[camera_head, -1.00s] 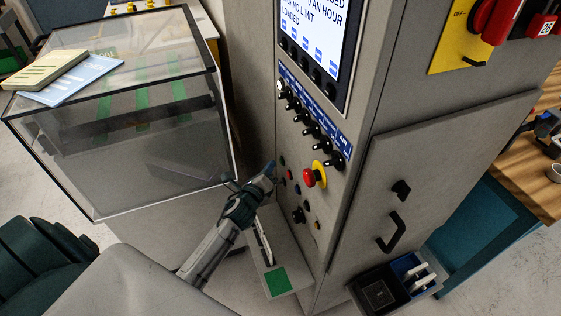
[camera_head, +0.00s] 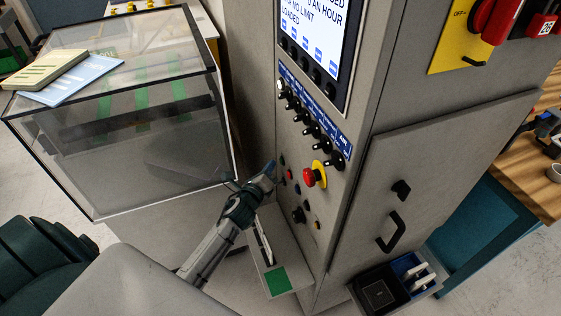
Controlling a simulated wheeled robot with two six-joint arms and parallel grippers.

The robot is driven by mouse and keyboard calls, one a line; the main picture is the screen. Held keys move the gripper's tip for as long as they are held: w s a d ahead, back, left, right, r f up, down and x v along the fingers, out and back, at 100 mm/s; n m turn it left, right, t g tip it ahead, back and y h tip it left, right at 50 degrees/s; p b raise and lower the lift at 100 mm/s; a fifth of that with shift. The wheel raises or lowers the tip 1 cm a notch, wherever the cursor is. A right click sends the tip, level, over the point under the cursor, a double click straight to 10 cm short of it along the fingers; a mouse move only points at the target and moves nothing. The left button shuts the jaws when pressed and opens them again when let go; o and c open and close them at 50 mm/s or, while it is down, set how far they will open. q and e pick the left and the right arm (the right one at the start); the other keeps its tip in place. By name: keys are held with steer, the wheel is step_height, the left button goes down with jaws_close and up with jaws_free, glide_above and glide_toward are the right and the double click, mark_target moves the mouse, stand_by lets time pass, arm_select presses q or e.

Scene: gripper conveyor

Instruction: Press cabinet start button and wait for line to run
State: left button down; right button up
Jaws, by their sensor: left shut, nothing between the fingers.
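The grey control cabinet (camera_head: 405,160) stands right of centre with a lit screen (camera_head: 318,40) and a row of black knobs. Below the knobs are a red emergency button (camera_head: 310,177) on a yellow ring and several small buttons. A dark green button (camera_head: 282,160) is at the upper left of this group. My left gripper (camera_head: 270,168) is shut and empty, its tip at the panel beside the green button. I cannot tell whether it touches the button. My right gripper is not in view.
A clear-walled case (camera_head: 140,150) with a dark frame stands to the left, with a notepad (camera_head: 45,68) and blue sheet on top. A small shelf with a green pad (camera_head: 277,281) juts out below the panel. A black tray (camera_head: 382,293) is at the cabinet's foot.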

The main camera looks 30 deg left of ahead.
arm_select(q)
steer(key=shift+w+d, duration=0.1)
stand_by(0.6)
steer(key=shift+w+d, duration=0.2)
steer(key=shift+w, duration=0.05)
stand_by(0.3)
steer(key=shift+w+d+p, duration=0.25)
steer(key=shift+p, duration=0.15)
steer(key=shift+s+a, duration=0.1)
stand_by(0.5)
steer(key=shift+s+a, duration=0.4)
steer(key=shift+s, duration=0.1)
